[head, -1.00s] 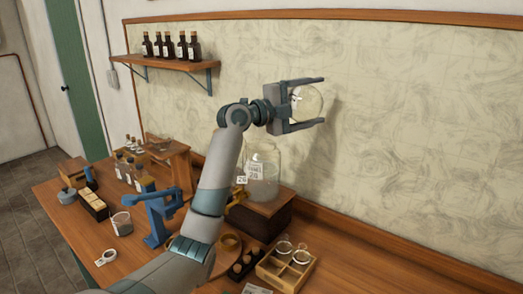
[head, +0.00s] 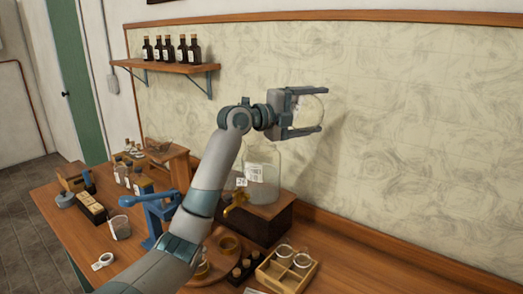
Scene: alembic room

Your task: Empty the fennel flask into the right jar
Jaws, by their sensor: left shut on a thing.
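My left gripper (head: 322,110) is shut on a round clear glass flask (head: 316,112), held up in front of the wall panel, above and to the right of the big jar. The flask's label and contents cannot be made out, and the gripper hides part of it. A big clear glass jar (head: 264,190) with a white label and a brass tap (head: 234,205) stands on a dark wooden block (head: 262,222). My forearm covers part of the bench to its left. I cannot tell whether this is the right jar of a pair. My right gripper is not in view.
A wooden tray (head: 272,283) with round glassware stands at the front. A blue press-like stand (head: 157,215), a glass beaker (head: 120,228) and small bottles stand left of my arm. A wall shelf (head: 165,66) holds several dark bottles. The bench right of the tray looks clear.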

